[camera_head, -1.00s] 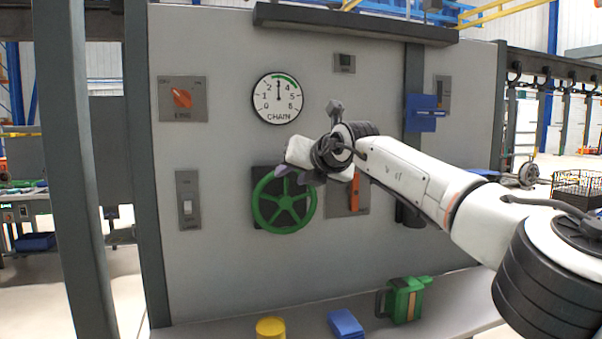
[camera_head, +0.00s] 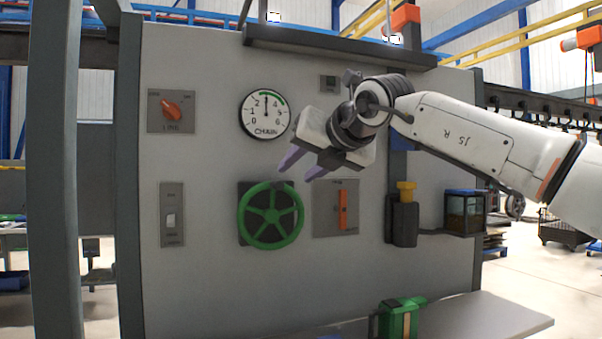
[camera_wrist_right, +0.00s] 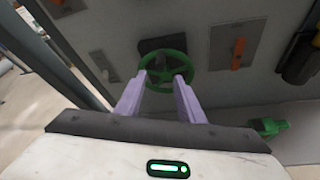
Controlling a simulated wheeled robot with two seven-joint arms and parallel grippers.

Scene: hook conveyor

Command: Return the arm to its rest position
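My right gripper (camera_head: 300,168) is in front of the grey panel (camera_head: 205,65), a little above and right of the green handwheel (camera_head: 271,215) in the head view. Its two purple fingers are spread apart with nothing between them. In the right wrist view the open fingers (camera_wrist_right: 160,76) point toward the green wheel (camera_wrist_right: 165,57), which shows between and behind them. I cannot tell the exact gap to the wheel; no grip on it shows. My right arm comes in from the right. My left gripper is out of view.
The panel carries a chain gauge (camera_head: 265,115), a red-orange knob (camera_head: 172,109), a switch (camera_head: 171,219) and an orange lever (camera_head: 342,209). A black canister with a yellow cap (camera_head: 405,190) is at right.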

